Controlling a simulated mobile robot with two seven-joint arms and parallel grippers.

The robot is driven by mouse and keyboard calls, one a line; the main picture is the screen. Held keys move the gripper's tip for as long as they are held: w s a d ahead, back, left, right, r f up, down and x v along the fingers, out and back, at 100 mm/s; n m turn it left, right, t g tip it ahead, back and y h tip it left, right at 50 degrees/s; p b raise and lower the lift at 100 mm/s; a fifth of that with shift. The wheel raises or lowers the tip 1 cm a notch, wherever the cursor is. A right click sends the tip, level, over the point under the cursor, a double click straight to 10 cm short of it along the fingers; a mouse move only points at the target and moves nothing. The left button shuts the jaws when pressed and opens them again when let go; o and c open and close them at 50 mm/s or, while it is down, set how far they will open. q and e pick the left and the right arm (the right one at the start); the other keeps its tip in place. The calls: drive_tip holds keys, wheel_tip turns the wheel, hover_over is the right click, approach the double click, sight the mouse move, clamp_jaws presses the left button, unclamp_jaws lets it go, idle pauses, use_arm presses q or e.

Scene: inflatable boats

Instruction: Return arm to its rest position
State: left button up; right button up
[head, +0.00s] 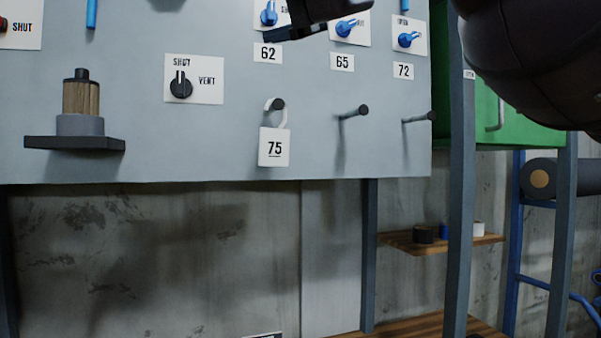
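A dark gripper (297,30), which I take to be my right one, pokes in at the top edge in front of the grey panel (225,135). Only its tip part shows, close to the blue knobs and the 62 label. Whether its fingers are open or shut is unclear, and I see nothing held in it. A large dark link of my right arm fills the upper right corner. The joint between that link and the gripper is out of frame. My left gripper is not in view.
A white tag 75 (274,148) hangs by its loop on a peg; two pegs (355,112) to its right are bare. A vent knob (181,86) and a small shelf with a ribbed cylinder (80,98) are left. A grey post (460,200) stands right. Below the panel is open.

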drive_tip(key=w+d+f+m+t+y, duration=0.1)
drive_tip(key=w+d+f+m+y, duration=0.3)
drive_tip(key=w+f+m, duration=0.95)
drive_tip(key=w+d+f+m+t+h, duration=0.1)
drive_tip(key=w+d+f+m+h, duration=0.25)
drive_tip(key=f, duration=0.65)
drive_tip(key=w+d+f+m+t+h, duration=0.2)
drive_tip(key=d+f, duration=0.3)
drive_tip(key=f, duration=0.5)
drive_tip(key=w+d+f+m+t+h, duration=0.1)
drive_tip(key=w+d+f+m+h, duration=0.25)
drive_tip(key=f, duration=0.65)
drive_tip(key=s+d+f+m+g+h, duration=0.1)
drive_tip(key=s+d+f+m+h, duration=0.2)
drive_tip(key=f, duration=0.6)
drive_tip(key=s+d+f+m+g+h, duration=0.1)
drive_tip(key=s+d+f, duration=0.35)
drive_tip(key=f, duration=0.55)
drive_tip(key=s+d+f+m+g+h, duration=0.1)
drive_tip(key=s+d+f+m+h, duration=0.2)
drive_tip(key=f, duration=0.6)
drive_tip(key=s+d+f+m+g+h, duration=0.1)
drive_tip(key=s+d+f+g, duration=0.1)
drive_tip(key=s+f, duration=0.6)
drive_tip(key=s+d+f+m+g+b, duration=0.1)
drive_tip(key=s+d+f+g, duration=0.1)
drive_tip(key=s+f, duration=0.7)
drive_tip(key=s, duration=0.3)
drive_tip(key=shift+s+h, duration=0.3)
drive_tip(key=shift+h, duration=0.1)
